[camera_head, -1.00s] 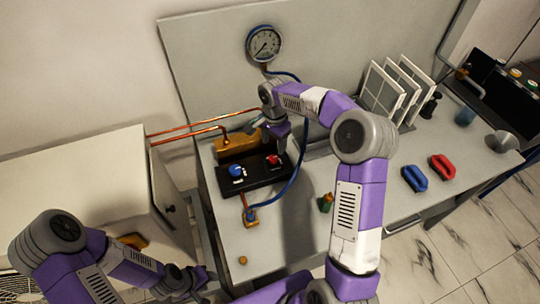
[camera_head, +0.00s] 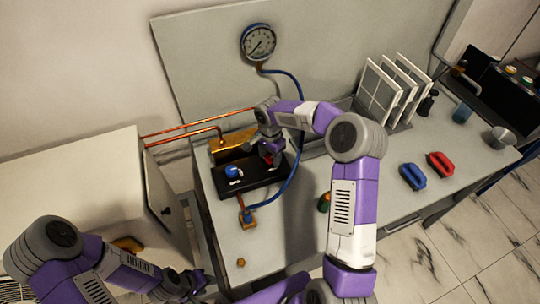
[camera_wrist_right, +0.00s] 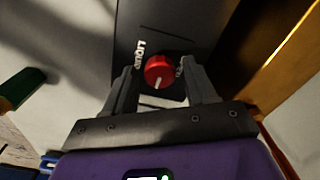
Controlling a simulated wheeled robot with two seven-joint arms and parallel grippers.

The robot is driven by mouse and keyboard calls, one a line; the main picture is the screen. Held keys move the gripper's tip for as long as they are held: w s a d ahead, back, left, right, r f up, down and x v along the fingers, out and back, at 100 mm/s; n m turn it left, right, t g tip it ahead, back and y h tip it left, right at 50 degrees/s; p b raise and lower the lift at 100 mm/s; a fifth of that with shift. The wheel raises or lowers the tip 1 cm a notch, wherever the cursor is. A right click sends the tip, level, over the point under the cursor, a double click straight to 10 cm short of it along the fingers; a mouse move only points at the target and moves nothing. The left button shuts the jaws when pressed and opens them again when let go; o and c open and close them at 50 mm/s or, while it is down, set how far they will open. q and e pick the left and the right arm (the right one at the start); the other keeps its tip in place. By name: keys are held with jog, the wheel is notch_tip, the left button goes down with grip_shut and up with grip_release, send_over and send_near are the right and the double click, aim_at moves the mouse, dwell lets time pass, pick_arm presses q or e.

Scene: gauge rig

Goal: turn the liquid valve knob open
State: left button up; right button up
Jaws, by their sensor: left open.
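The liquid valve knob is red with a white pointer line, and the label LIQUID is printed beside it on the black panel. In the right wrist view the knob (camera_wrist_right: 159,70) sits between the fingers of my right gripper (camera_wrist_right: 162,80). The fingers are open, with a gap showing on each side of the knob. In the head view my right gripper (camera_head: 269,153) is over the knob (camera_head: 268,157) and mostly hides it. My left gripper (camera_head: 198,281) is open and empty at the bottom left, away from the panel.
A blue knob (camera_head: 234,172) is on the same black panel (camera_head: 255,180), left of the red one. A blue hose (camera_head: 292,180) curves close by on the right. A pressure gauge (camera_head: 258,41) is on the back board. Copper pipes (camera_head: 190,128) run behind the panel.

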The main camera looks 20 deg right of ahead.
jog(key=c, duration=0.9)
jog(key=shift+n, duration=0.3)
jog(key=n, duration=0.3)
jog(key=shift+n+p, duration=0.35)
jog(key=shift+n, duration=0.05)
jog(key=n+p, duration=0.1)
jog(key=n, duration=0.3)
jog(key=shift+n, duration=0.3)
jog(key=n+p, duration=0.1)
jog(key=n, duration=0.3)
jog(key=shift+n+p, duration=0.35)
jog(key=shift+n, duration=2.05)
